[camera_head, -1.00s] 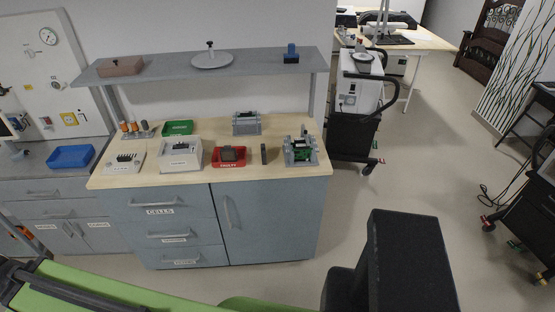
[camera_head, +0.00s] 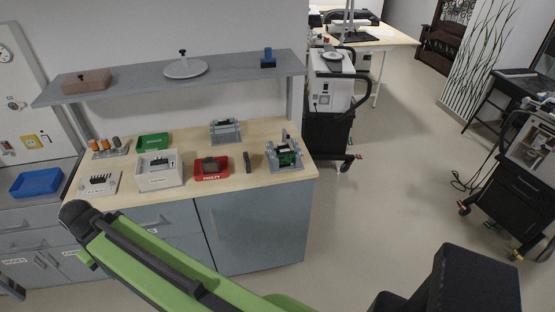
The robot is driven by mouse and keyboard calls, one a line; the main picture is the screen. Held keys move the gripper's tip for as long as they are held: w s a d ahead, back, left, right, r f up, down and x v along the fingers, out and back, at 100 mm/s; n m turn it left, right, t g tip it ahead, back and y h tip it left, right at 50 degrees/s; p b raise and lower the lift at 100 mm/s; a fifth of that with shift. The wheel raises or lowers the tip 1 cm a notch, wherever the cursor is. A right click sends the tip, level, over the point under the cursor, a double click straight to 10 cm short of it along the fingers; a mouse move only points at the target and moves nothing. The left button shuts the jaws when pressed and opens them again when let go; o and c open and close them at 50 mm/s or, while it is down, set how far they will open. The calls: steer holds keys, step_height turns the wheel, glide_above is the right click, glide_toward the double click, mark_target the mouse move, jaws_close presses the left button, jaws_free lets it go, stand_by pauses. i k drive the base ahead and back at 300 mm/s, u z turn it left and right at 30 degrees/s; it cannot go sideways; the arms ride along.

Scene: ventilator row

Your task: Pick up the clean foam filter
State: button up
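I cannot tell for sure which thing is the clean foam filter; no piece is clearly readable as one. A red tray (camera_head: 212,176) on the workbench, its label reading something like "FAULTY", holds a dark grey piece (camera_head: 210,164). A small dark upright block (camera_head: 247,162) stands just right of the tray. A white box (camera_head: 160,180) with dark contents stands left of it, and a green tray (camera_head: 153,143) lies behind. My green arm crosses the lower left in front of the bench; my gripper's fingers are not in view.
A grey fixture with a green board (camera_head: 285,154) stands at the bench's right; another grey fixture (camera_head: 226,131) is behind. A grey shelf (camera_head: 125,83) overhangs the bench. A wheeled cart (camera_head: 330,110) stands to the right. Open floor (camera_head: 375,215) lies right of the bench.

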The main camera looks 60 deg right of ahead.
mark_target(247, 162)
steer(key=z, duration=0.35)
steer(key=i, duration=1)
steer(key=z, duration=0.05)
